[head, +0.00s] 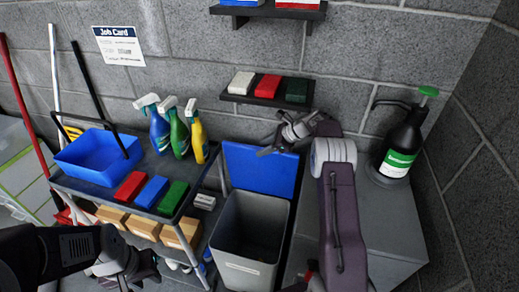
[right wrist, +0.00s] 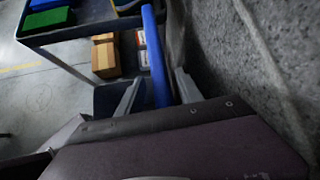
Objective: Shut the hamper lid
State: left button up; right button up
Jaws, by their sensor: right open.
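The grey hamper (head: 248,240) stands on the floor, right of the cart. Its blue lid (head: 262,172) is open, raised upright at the back near the wall. My right gripper (head: 273,135) is at the top edge of the lid, with its fingers apart. In the right wrist view the lid (right wrist: 156,55) shows edge-on as a blue strip between the two open fingers (right wrist: 159,82); I cannot tell if either touches it. My left gripper (head: 128,268) is low at the left, by the cart's front; its fingers are not clear.
A cart (head: 100,190) with a blue bin (head: 98,155), spray bottles and coloured pads stands left of the hamper. A grey cabinet (head: 385,225) with a black pump bottle (head: 402,145) is at the right. A small shelf (head: 266,98) with pads hangs above the lid.

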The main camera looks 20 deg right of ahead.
jog(key=shift+x, duration=1.2)
jog(key=shift+a, duration=0.1)
grip_shut()
dwell(0.4)
